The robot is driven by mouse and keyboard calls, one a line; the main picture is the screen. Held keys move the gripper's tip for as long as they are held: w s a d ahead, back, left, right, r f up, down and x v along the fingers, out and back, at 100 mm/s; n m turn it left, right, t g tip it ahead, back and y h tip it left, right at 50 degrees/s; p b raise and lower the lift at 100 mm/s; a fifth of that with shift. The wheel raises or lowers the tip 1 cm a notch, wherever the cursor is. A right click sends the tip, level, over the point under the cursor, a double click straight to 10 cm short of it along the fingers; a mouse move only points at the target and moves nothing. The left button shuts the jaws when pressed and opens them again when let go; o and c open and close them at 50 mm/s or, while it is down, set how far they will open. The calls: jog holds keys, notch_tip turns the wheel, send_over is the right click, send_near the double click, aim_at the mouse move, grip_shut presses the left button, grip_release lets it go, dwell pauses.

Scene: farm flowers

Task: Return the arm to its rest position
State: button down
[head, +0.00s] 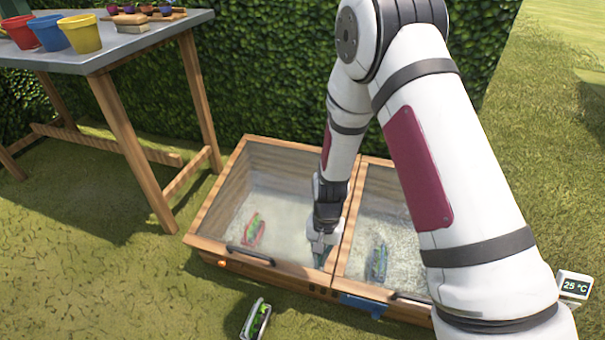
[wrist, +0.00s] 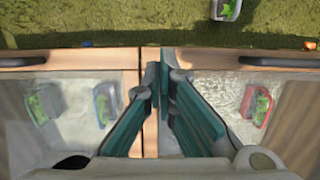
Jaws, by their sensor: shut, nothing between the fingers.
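My gripper (head: 322,240) points down over the wooden divider of the two-part planter box. In the wrist view the fingertips (wrist: 163,80) are together, with nothing between them. My arm reaches in from the right of the head view, bent at a high elbow, and is not folded back. Whether the gripper touches the box cannot be told.
The box (head: 201,224) has pale, glassy compartments. A red-edged plant pack (head: 253,230) shows in its left part, another pack (head: 378,262) in its right. A third pack (head: 256,320) lies on the grass. A table (head: 120,43) with pots stands left; a hedge (head: 270,70) stands behind.

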jog(key=s+d+r+n, duration=0.1)
jog(key=s+d+r, duration=0.1)
jog(key=r, duration=0.7)
jog(key=s+d+r, duration=0.1)
jog(key=s+r, duration=0.2)
jog(key=r, duration=0.7)
jog(key=s+d+r+n, duration=0.1)
jog(key=s+d+r, duration=0.1)
jog(key=r, duration=0.7)
jog(key=s+d+r+n, duration=0.1)
jog(key=s+d+r, duration=0.1)
jog(key=s+r, duration=0.35)
jog(key=s+d+r+t+p, duration=0.1)
jog(key=s+d+r, duration=0.1)
jog(key=s, duration=0.7)
jog(key=s+d+r+n, duration=0.1)
jog(key=s+r, duration=0.3)
jog(key=s, duration=0.4)
notch_tip(320, 180, up, 40)
jog(key=t+p, duration=0.4)
jog(key=p, duration=3.4)
jog(key=shift+d+f+h, duration=0.15)
jog(key=shift+d+h, duration=0.05)
jog(key=shift+h, duration=0.1)
